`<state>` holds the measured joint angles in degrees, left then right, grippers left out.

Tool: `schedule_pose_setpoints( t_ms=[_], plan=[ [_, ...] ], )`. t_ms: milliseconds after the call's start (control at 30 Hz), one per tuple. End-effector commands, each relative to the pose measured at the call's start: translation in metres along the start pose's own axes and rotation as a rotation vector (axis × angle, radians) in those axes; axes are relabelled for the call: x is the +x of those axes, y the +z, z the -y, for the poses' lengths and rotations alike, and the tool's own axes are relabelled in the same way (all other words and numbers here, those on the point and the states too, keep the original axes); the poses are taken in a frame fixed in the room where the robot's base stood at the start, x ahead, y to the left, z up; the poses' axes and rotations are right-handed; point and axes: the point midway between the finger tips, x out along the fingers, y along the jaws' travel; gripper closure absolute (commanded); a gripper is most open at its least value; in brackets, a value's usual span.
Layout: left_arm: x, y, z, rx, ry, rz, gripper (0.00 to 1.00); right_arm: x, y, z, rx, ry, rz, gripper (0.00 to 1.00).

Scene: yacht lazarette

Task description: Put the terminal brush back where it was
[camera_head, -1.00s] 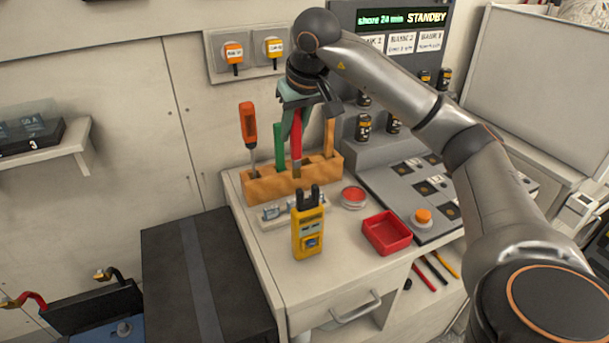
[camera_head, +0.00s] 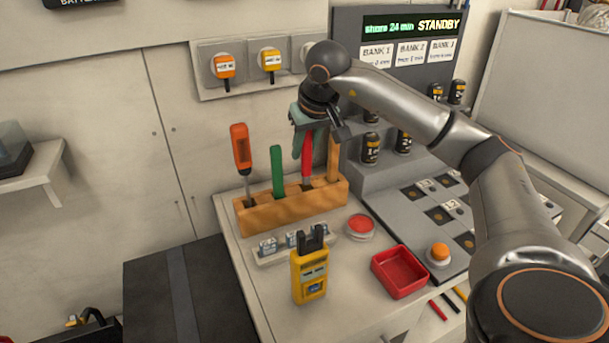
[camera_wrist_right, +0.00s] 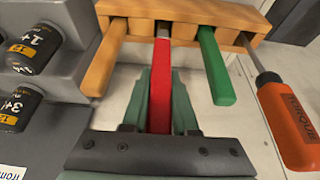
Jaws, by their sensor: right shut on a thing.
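The red-handled tool, which I take as the terminal brush (camera_head: 307,160), stands upright at the wooden rack (camera_head: 290,206), between the green handle and the plain wooden handle. My right gripper (camera_head: 308,142) is shut on its red handle from above. In the right wrist view the red handle (camera_wrist_right: 161,85) lies between my fingers (camera_wrist_right: 160,108), and its pale lower part reaches a slot of the rack (camera_wrist_right: 184,14). How deep it sits is hidden. My left gripper is not in view.
The green handle (camera_head: 278,170), orange screwdriver (camera_head: 241,150) and wooden handle (camera_head: 333,158) stand close by in the rack. In front are a yellow tester (camera_head: 309,275), red tray (camera_head: 400,272) and red button (camera_head: 360,226). Battery-like cylinders (camera_head: 371,148) stand at right.

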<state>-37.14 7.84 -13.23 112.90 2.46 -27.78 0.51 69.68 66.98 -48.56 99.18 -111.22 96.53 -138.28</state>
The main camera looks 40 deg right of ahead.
Motion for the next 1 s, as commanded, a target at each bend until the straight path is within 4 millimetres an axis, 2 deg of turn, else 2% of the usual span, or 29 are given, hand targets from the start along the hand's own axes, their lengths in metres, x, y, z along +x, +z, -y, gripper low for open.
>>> schedule_pose_setpoints(
  t_ms=[433,800,833,1000],
  plan=[
    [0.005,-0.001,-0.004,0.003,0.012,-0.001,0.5,0.045,0.02,0.0,0.0,0.001,0.001,1.0],
    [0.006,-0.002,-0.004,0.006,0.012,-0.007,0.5,0.049,0.021,0.0,-0.001,0.0,-0.001,1.0],
    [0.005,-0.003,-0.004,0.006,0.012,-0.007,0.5,0.048,0.021,0.0,0.0,0.0,-0.001,0.7],
    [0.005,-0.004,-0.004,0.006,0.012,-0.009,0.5,0.048,0.021,0.0,-0.001,0.0,-0.001,0.51]
  ],
)
